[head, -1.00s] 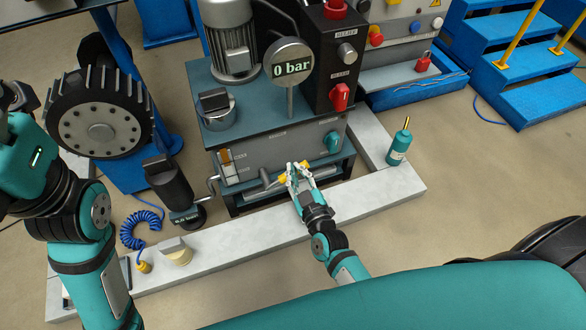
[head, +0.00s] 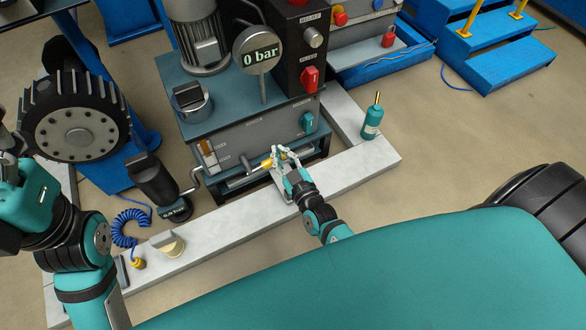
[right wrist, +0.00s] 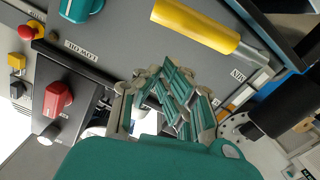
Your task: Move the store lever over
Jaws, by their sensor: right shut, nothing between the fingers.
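A lever with a yellow grip (head: 266,163) is on the lower front of the grey-blue machine (head: 228,132); its store label cannot be read. In the right wrist view the yellow grip (right wrist: 196,24) lies at the top, on a metal rod. My right gripper (head: 283,152) is just right of the grip in the head view and partly hides that area. In the right wrist view its fingers (right wrist: 177,97) are closed together and empty, with a visible gap to the grip. A teal knob (head: 307,122) sits on the same panel.
A gauge reading 0 bar (head: 257,50) and a dark box with a red knob (head: 310,78) stand above the panel. A teal bottle (head: 372,122) is on the pale ledge (head: 225,218). A grey handle (head: 247,165) is left of the grip.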

